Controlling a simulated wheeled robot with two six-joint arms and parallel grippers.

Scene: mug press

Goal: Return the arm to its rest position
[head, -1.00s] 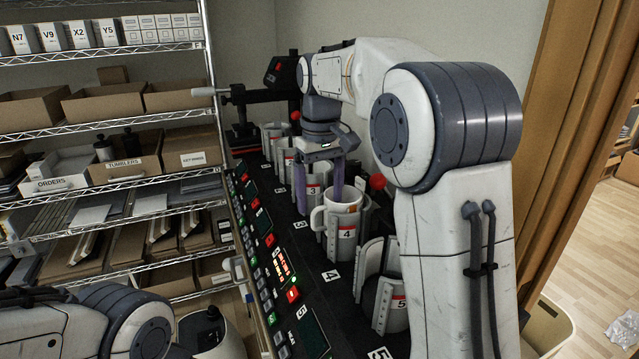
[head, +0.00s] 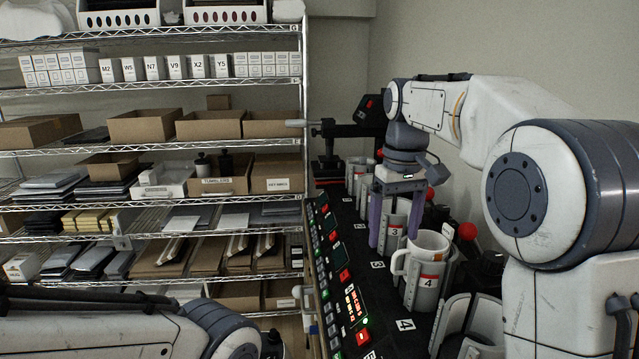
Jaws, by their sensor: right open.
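A white mug (head: 428,243) stands upright in the grey heater clamp of the press station marked 4 (head: 428,282), its handle pointing left. My right gripper (head: 394,232) points down just behind and to the left of the mug, in front of the station marked 3 (head: 395,231). Its two purple fingers are spread apart with nothing held between them. The near finger shows close to the mug's rim; whether it touches cannot be told. My right arm reaches in from the right. My left arm shows at the lower left, but its gripper is out of view.
A row of mug press stations runs along the dark bench, with an empty clamp (head: 470,325) nearest me. A control panel (head: 340,265) with lit buttons lines its left edge. Red ball knobs (head: 467,231) stand on the right. A wire shelf (head: 150,205) with boxes fills the left.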

